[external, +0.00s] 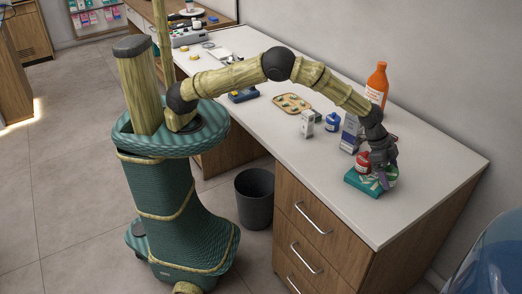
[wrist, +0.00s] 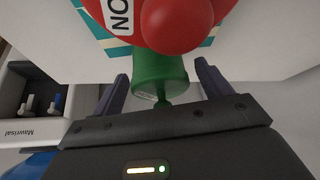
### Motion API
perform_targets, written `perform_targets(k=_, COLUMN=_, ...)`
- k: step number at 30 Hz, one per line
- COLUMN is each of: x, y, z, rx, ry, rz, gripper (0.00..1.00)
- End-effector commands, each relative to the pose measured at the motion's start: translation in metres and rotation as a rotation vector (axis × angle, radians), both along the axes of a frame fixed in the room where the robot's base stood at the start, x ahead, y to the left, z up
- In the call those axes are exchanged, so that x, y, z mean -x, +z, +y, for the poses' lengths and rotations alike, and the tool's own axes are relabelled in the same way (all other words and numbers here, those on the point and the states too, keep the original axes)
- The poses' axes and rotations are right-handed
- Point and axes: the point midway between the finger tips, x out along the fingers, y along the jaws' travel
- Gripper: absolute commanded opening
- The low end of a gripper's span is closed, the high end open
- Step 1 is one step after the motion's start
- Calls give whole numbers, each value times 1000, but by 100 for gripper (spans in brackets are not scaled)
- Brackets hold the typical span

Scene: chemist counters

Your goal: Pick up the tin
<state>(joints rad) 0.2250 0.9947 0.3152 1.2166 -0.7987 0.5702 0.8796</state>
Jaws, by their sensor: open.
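My gripper (external: 384,165) points down at the near right part of the white counter, over a flat teal box-like thing (external: 355,184). In the wrist view my gripper (wrist: 161,69) is open. A green cylinder (wrist: 160,72) shows between its fingers, with a gap on each side. A red rounded container (wrist: 100,16) with a white label and a red ball shape (wrist: 184,18) lie just beyond it. A red container (external: 362,161) also shows in the external view beside the gripper. I cannot tell for certain which of these is the tin. The gripper partly hides them.
A grey-blue carton (external: 349,133), a blue bottle (external: 332,122), a small white box (external: 307,124) and a tall orange bottle (external: 377,84) stand close by. A tan tray (external: 291,104) lies farther back. The counter's front right corner is clear.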

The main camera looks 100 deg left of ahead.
Motion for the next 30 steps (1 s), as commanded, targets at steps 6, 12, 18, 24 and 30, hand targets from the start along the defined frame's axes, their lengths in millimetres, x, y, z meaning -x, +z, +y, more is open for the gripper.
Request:
perform_targets(k=6, x=0, y=0, z=0, rx=0, ry=0, rz=0, gripper=77)
perform_targets(k=12, x=0, y=0, z=0, rx=0, ry=0, rz=0, gripper=42)
perform_targets(k=18, x=0, y=1, z=0, rx=0, ry=0, rz=-1, gripper=22)
perform_targets(k=24, x=0, y=5, z=0, rx=1, ry=1, rz=-2, gripper=22)
perform_targets(k=30, x=-1, y=30, z=0, rx=1, ry=-1, rz=-6, gripper=22)
